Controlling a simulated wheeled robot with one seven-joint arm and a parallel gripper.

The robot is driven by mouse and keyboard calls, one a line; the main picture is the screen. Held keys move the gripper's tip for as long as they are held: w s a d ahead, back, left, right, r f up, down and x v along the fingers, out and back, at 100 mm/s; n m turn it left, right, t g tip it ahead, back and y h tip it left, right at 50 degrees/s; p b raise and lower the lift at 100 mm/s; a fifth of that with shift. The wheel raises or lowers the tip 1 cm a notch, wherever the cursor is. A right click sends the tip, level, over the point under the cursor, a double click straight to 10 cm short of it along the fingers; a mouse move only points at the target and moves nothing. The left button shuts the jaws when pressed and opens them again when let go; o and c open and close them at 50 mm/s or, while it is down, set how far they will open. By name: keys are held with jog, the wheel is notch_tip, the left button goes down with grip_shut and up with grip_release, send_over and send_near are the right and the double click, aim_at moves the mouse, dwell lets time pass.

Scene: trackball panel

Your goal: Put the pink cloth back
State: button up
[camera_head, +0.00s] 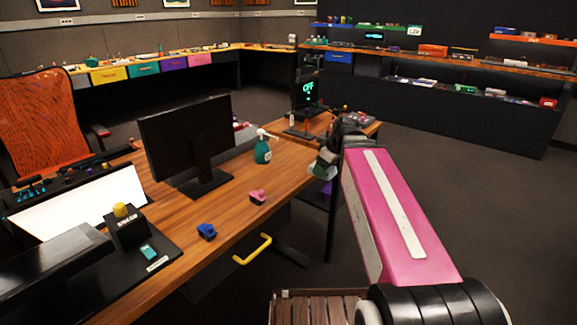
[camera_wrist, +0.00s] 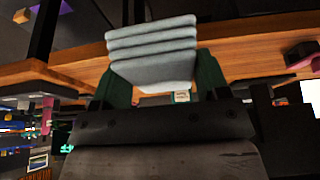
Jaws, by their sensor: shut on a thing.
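My gripper (camera_wrist: 160,88) is shut on a pale grey, layered thing (camera_wrist: 152,45) that looks like a folded cloth; its green fingers stand on either side of it. In the head view my gripper (camera_head: 325,163) is partly hidden behind my arm, by the right edge of the wooden desk, and the pale thing (camera_head: 321,171) shows only as a small patch. I see no cloth that is clearly pink. A small pink object (camera_head: 258,197) lies on the desk, left of my gripper, but its shape is not clearly a cloth.
The desk (camera_head: 226,197) holds a monitor (camera_head: 187,138), a green spray bottle (camera_head: 263,151), a small blue object (camera_head: 207,231) and a black box with a yellow knob (camera_head: 124,226). A yellow handle (camera_head: 252,249) juts from its front. Open floor (camera_head: 455,185) lies to the right.

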send_over(286, 167)
jog(key=s+d, duration=0.1)
jog(key=shift+d, duration=0.15)
jog(key=shift+f, duration=1.75)
jog(key=shift+f, duration=0.1)
jog(key=o, duration=0.8)
jog(key=shift+o, duration=0.2)
jog(key=v, duration=1.2)
